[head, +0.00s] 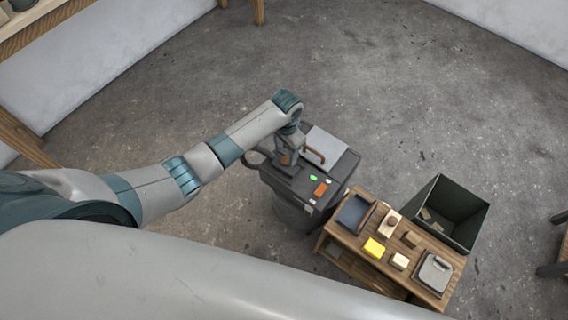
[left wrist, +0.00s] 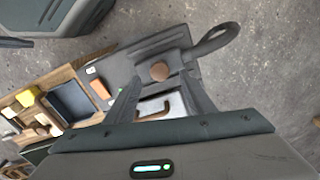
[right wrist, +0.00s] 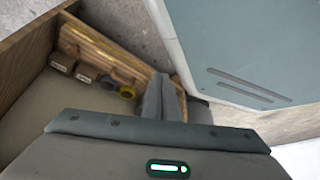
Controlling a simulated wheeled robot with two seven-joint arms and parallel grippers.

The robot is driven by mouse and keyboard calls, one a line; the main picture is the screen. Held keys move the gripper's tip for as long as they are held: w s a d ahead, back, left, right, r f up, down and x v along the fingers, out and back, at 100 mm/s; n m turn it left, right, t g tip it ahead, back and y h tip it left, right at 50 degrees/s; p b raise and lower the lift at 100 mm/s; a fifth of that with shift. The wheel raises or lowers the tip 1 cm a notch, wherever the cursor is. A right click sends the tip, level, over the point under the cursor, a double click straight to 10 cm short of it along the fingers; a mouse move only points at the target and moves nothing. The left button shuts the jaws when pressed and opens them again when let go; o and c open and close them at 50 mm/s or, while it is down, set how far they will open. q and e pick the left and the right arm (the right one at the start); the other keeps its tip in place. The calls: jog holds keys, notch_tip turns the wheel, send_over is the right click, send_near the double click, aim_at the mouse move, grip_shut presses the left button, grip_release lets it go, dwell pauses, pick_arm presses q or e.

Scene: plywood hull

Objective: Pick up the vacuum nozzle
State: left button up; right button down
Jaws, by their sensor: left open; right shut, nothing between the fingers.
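The dark vacuum (head: 296,208) stands on the floor left of a small wooden table. On its top is a dark upright piece with a round brown end (left wrist: 160,72), which looks like the vacuum nozzle, with a black hose loop (left wrist: 214,40) beside it. My left gripper (head: 286,158) is over the vacuum's top, pointing down. In the left wrist view its open fingers (left wrist: 160,82) lie on either side of the brown end; contact cannot be told. My right gripper (right wrist: 162,84) is shut and empty in the right wrist view, away from the vacuum.
The wooden table (head: 345,234) holds a blue-grey tray, a yellow block and other small items. A dark open bin (head: 465,240) stands behind it.

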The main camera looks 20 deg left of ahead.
aim_at(285, 160)
pick_arm(q)
jog(key=f, duration=0.3)
jog(key=shift+s+a, duration=0.1)
jog(key=shift+s, duration=0.1)
jog(key=shift+f, duration=0.35)
pick_arm(e)
jog(key=shift+s+d+f, duration=0.15)
jog(key=shift+s+d, duration=0.05)
jog(key=shift+s, duration=0.25)
jog(key=shift+s+d+f, duration=0.15)
jog(key=shift+s, duration=0.25)
pick_arm(q)
jog(key=c, duration=1)
grip_shut()
pick_arm(e)
jog(key=shift+s, duration=0.1)
